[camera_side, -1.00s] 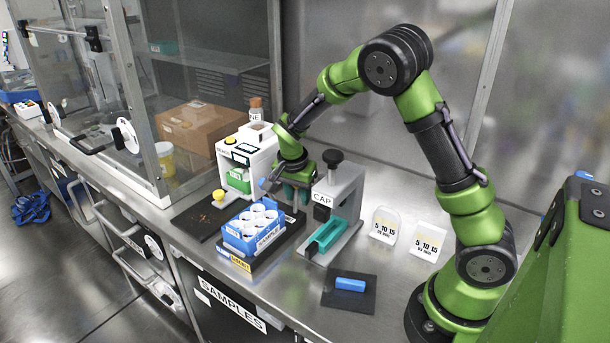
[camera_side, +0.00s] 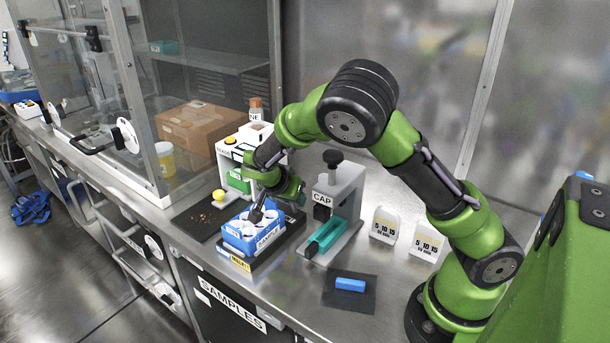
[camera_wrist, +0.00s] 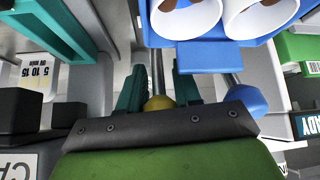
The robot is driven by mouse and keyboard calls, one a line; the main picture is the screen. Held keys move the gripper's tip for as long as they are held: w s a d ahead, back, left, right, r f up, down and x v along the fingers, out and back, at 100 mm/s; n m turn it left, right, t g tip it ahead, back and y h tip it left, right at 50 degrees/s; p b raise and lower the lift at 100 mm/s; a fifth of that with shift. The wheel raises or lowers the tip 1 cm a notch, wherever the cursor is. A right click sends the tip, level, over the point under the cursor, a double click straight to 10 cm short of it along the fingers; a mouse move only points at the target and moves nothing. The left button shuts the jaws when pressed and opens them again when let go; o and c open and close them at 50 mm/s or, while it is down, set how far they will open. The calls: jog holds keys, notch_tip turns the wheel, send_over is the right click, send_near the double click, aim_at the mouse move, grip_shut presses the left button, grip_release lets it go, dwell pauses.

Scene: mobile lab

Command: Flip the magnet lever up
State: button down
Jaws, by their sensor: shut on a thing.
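In the wrist view, my gripper (camera_wrist: 158,92) has its teal fingers on either side of a metal lever with a yellow ball end (camera_wrist: 160,103). The jaws are closed on this lever. Its rod runs up the picture toward the blue sample rack (camera_wrist: 208,56). In the side view the blue rack (camera_side: 238,243) stands on a black base (camera_side: 260,262) with a yellow label. My wrist is just behind the rack and hides the lever and most of my fingers there. I cannot tell the lever's exact tilt.
A second lever with a blue ball (camera_wrist: 245,103) is right beside my gripper. The CAP press (camera_side: 345,195) stands close on the right, and a white device (camera_side: 238,160) behind on the left. A blue block (camera_side: 350,285) lies on a dark mat, with free bench around it.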

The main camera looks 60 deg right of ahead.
jog(key=c, duration=0.9)
grip_release()
jog(key=shift+o, duration=0.2)
jog(key=v, duration=1.7)
jog(key=shift+d, duration=0.15)
